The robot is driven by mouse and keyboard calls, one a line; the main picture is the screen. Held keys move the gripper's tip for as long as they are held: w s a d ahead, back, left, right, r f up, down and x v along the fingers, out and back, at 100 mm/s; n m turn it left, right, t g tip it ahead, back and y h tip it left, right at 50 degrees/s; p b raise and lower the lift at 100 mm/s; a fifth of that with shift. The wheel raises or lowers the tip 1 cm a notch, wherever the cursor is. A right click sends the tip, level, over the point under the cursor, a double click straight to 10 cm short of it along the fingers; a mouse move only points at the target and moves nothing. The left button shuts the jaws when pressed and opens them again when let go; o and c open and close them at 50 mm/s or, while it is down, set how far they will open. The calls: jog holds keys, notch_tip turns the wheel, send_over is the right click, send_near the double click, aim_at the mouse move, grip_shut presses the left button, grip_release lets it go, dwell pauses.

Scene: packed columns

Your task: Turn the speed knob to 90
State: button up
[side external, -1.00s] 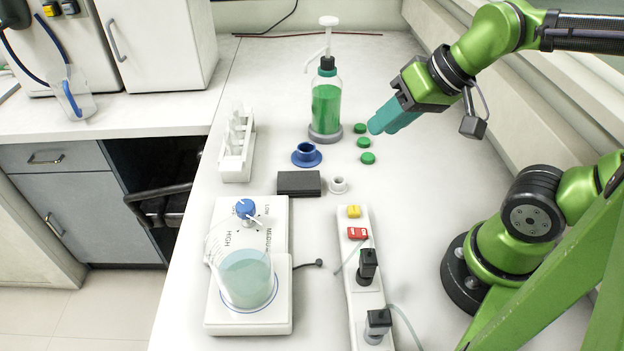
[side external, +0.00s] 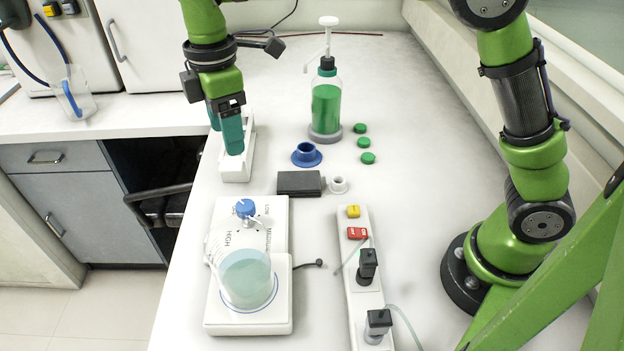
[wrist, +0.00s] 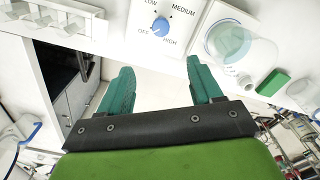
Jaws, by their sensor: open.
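The blue speed knob (side external: 246,207) sits on the white panel of a stirrer (side external: 222,317). In the wrist view the knob (wrist: 160,26) is at the top, ringed by the labels OFF, LOW, MEDIUM and HIGH; no number 90 shows on the dial. I cannot tell exactly where the knob points. My gripper (side external: 226,138) hangs over the white rack at the back left, behind and above the knob, apart from it. In the wrist view my gripper (wrist: 165,75) has its teal fingers spread, with nothing between them.
A beaker of teal liquid (side external: 246,275) stands on the stirrer in front of the knob. The white rack (side external: 236,172) is partly hidden by my fingers. A black block (side external: 299,184), blue flanged piece (side external: 306,155) and green bottle (side external: 326,108) stand to the right. A power strip (side external: 353,300) lies nearby.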

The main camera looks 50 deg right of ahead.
aim_at(243, 205)
notch_tip(243, 205, down, 17)
dwell(0.5)
jog(key=shift+c, duration=0.3)
jog(key=c, duration=1)
